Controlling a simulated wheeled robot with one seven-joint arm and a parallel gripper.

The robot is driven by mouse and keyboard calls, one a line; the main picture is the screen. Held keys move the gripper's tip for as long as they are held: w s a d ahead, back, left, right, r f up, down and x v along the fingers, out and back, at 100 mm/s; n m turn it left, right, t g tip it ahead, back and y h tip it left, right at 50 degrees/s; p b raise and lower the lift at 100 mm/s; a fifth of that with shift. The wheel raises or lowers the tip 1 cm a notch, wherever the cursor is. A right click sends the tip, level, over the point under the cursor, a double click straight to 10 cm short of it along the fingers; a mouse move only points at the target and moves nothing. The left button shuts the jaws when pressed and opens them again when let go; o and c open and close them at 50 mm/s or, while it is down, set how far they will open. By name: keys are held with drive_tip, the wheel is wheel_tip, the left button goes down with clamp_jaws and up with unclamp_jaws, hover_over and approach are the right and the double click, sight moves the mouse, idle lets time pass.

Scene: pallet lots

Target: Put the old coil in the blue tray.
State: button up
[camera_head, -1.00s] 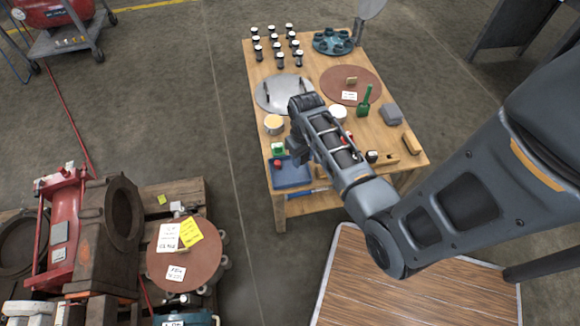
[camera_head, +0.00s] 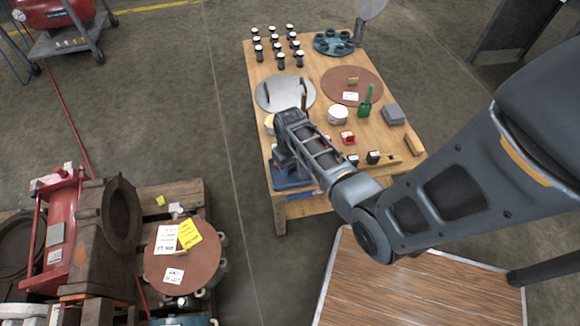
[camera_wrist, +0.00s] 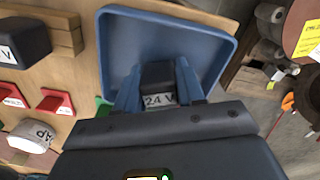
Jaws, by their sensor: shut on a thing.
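The blue tray (camera_head: 292,183) stands at the near left corner of the workbench, partly hidden by my arm in the head view. In the wrist view the tray (camera_wrist: 165,42) lies just beyond my fingers, and the part of its floor that shows is bare. My gripper (camera_wrist: 157,82) is shut on a black block-shaped coil (camera_wrist: 158,75) with a white "24 V" label. The coil is over the tray's near part; I cannot tell whether it touches the floor. In the head view my gripper (camera_head: 283,157) hides the coil.
Another black block (camera_wrist: 24,42) with a "V" label sits by a wooden holder (camera_wrist: 62,30). Red labelled parts (camera_wrist: 50,103) and a white cap (camera_wrist: 32,135) lie left of the tray.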

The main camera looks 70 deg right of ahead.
drive_tip(key=o, duration=1.1)
drive_tip(key=shift+f, duration=0.1)
wheel_tip(320, 180, up, 12)
drive_tip(key=p, duration=0.3)
drive_tip(key=s+a+r+n+t+h, duration=0.1)
drive_tip(key=s+a+n+t, duration=0.2)
drive_tip(key=a, duration=0.6)
drive_tip(key=s+a+r+n+t+h, duration=0.15)
drive_tip(key=s+a+t, duration=0.25)
drive_tip(key=a, duration=0.5)
drive_tip(key=s+a+r+n+t, duration=0.1)
drive_tip(key=s+a+r+t, duration=0.1)
drive_tip(key=r, duration=0.6)
drive_tip(key=s+a+r+n+t+y, duration=0.1)
drive_tip(key=s+a+r+t, duration=0.2)
drive_tip(key=r, duration=0.6)
drive_tip(key=s+a+r+n+t+y, duration=0.1)
drive_tip(key=s+a+r+t, duration=0.2)
drive_tip(key=r, duration=0.6)
drive_tip(key=shift+s+a, duration=0.8)
drive_tip(key=shift+y, duration=0.25)
